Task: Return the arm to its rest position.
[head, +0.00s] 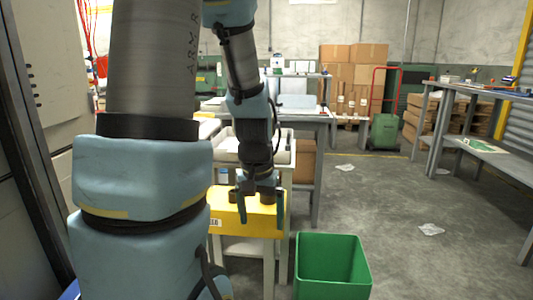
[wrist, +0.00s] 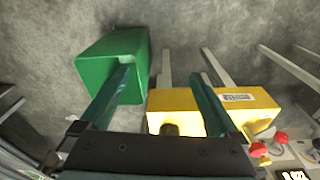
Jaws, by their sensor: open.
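My gripper (head: 261,222) hangs pointing down over the front of a small yellow-topped stand (head: 225,205) in the head view. Its two dark teal fingers are spread apart with nothing between them. In the wrist view the fingers of my gripper (wrist: 163,78) are also apart and empty. Whether the fingers touch the stand cannot be told. My arm is extended forward and bent down.
An open green bin (head: 333,270) stands on the floor right of the stand; it also shows in the wrist view (wrist: 100,48). Red knobs (wrist: 281,136) sit close to the gripper's right. A grey workbench (head: 470,90) stands at right. Floor between is mostly clear, with scattered paper (head: 431,230).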

